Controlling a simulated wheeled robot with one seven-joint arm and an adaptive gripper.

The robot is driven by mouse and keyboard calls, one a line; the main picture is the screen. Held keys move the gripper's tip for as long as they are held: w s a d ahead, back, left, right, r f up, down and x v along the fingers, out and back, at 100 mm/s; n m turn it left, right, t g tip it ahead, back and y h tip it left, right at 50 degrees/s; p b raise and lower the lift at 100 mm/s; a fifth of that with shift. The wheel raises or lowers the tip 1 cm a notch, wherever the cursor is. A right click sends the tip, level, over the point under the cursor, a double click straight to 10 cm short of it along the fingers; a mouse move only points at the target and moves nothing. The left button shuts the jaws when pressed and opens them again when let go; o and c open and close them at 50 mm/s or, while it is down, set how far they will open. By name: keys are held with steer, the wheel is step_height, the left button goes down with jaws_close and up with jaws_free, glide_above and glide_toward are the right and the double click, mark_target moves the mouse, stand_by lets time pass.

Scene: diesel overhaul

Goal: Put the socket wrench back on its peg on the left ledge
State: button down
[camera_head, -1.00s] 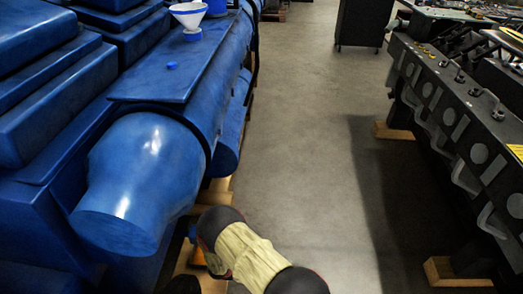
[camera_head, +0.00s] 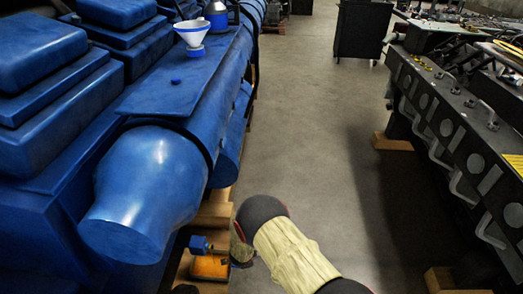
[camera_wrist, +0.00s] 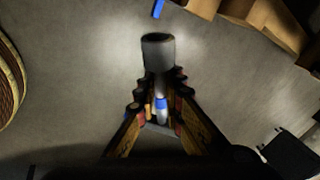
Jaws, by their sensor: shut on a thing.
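The socket wrench (camera_wrist: 158,52) is in my gripper (camera_wrist: 160,88) in the wrist view. Its dark grey cylindrical end points away from me, past the fingertips. The fingers are shut on it, and a blue and white part shows between them. The rest of the wrench is hidden. In the head view my arm reaches in from the bottom; the gripper's jaws and the wrench cannot be made out there. The left ledge (camera_head: 150,104) is the flat blue top along the engine. A small round blue piece (camera_head: 176,80) stands on it. I cannot clearly make out a peg.
A white funnel (camera_head: 192,31) and a blue can (camera_head: 217,16) stand farther along the ledge. The big blue cylinder (camera_head: 143,190) juts out below it. An orange item (camera_head: 210,267) lies low by wooden blocks. A black engine block (camera_head: 460,130) stands right. The aisle floor (camera_head: 310,110) between is clear.

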steer(key=w+d+r+n+y+p, duration=0.1)
steer(key=w+d+r+n+y, duration=0.2)
steer(key=d+r, duration=0.45)
steer(key=s+d+r+n+g+y+p, duration=0.1)
steer(key=s+d+r+n, duration=0.2)
steer(key=d+r+n, duration=0.3)
steer(key=s+d+r+n+g+y+p, duration=0.1)
steer(key=d+r+n, duration=0.4)
steer(key=d+r, duration=0.6)
step_height(320, 180, up, 6)
steer(key=s+g, duration=0.1)
steer(key=s, duration=0.1)
steer(key=shift+s+d+f+n, duration=0.15)
steer(key=shift+s+d+n, duration=0.1)
steer(key=shift+s+n, duration=0.15)
